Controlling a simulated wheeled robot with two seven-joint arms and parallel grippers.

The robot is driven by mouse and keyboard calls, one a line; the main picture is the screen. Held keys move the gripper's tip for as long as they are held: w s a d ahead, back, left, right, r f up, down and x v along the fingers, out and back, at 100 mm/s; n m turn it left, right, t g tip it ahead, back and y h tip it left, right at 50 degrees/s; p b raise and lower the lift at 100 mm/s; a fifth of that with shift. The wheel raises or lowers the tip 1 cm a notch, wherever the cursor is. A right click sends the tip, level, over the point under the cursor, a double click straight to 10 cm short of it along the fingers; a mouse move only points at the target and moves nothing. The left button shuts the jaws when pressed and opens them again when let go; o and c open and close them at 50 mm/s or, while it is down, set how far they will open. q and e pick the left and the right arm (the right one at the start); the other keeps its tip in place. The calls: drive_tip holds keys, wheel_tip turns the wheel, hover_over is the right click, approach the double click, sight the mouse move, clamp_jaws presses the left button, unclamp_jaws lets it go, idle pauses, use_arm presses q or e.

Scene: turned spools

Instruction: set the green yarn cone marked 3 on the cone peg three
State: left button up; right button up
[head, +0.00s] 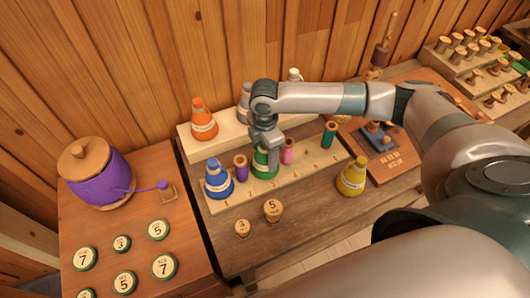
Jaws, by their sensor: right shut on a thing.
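The green yarn cone (261,164) is in my right gripper (266,146), which is shut on its upper part from above. The cone looks upright over the third place of the pale peg board (247,198), between a purple spool (241,167) and a pink spool (288,150). Peg three itself is hidden by the cone, and I cannot tell whether the cone's base rests on the board. The mark on the cone is hard to read. My left gripper is out of view.
A blue cone (218,184) stands on the board's left end, a dark green spool (329,134) towards its right end. A yellow cone (352,179) stands right of the board. An orange cone (203,124) stands on the raised step behind. Two numbered corks (273,210) lie in front.

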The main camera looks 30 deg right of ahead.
drive_tip(key=shift+f, duration=0.35)
drive_tip(key=o, duration=1.1)
drive_tip(key=shift+r, duration=0.1)
wheel_tip(320, 180, up, 8)
drive_tip(key=p, duration=0.8)
drive_tip(key=shift+r+p, duration=0.2)
drive_tip(key=shift+p, duration=0.1)
drive_tip(key=shift+r, duration=1.2)
drive_tip(key=shift+f, duration=0.1)
